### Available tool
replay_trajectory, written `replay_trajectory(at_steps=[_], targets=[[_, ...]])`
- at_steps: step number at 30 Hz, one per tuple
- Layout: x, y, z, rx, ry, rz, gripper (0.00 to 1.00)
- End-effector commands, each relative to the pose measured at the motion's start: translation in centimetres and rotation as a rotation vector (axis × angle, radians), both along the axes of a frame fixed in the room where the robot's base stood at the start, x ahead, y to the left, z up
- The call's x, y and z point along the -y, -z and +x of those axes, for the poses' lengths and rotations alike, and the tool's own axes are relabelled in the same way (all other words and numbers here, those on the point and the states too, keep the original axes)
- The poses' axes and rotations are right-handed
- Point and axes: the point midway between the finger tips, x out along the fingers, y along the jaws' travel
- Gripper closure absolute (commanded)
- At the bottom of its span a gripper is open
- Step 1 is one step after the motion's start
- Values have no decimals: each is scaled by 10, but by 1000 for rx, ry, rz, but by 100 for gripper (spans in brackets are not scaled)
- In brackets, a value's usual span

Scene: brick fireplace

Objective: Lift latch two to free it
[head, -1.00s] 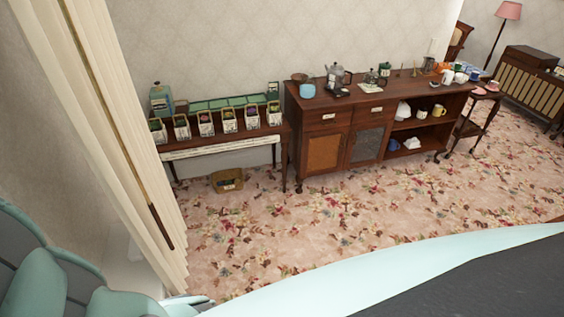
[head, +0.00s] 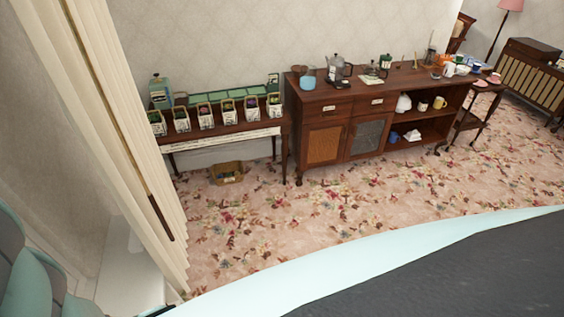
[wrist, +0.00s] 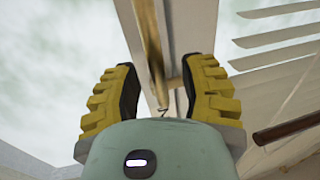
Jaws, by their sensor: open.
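My gripper (wrist: 160,68) shows from behind in the wrist view, with two yellow-and-black fingers spread apart. A brass bar (wrist: 149,35) runs down between the fingers from the top, along a pale window frame (wrist: 187,30). It has a small hooked end near the gripper body. It looks like a window latch, but I cannot tell whether it is latch two. The fingers are on either side of the bar and do not visibly grip it; contact is unclear. The head view does not show the latch or the fingers.
Pale slats (wrist: 270,35) and a dark rod (wrist: 290,128) are at the right in the wrist view. In the head view, a cream curtain (head: 105,130) hangs at left beside a white ledge (head: 135,275). A sideboard (head: 325,112) stands at the far wall; the flowered carpet (head: 300,215) is open.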

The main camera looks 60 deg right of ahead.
Motion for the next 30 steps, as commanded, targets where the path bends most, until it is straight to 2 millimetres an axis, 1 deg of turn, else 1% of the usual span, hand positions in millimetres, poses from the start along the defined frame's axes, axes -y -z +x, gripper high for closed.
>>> replay_trajectory(at_steps=[6,7,18,21,30], targets=[[0,0,-1,0,-2,-1,58],[0,0,0,0,-1,-1,53],[0,0,0,0,-1,-1,92],[0,0,0,0,0,-1,100],[0,0,0,0,0,0,100]])
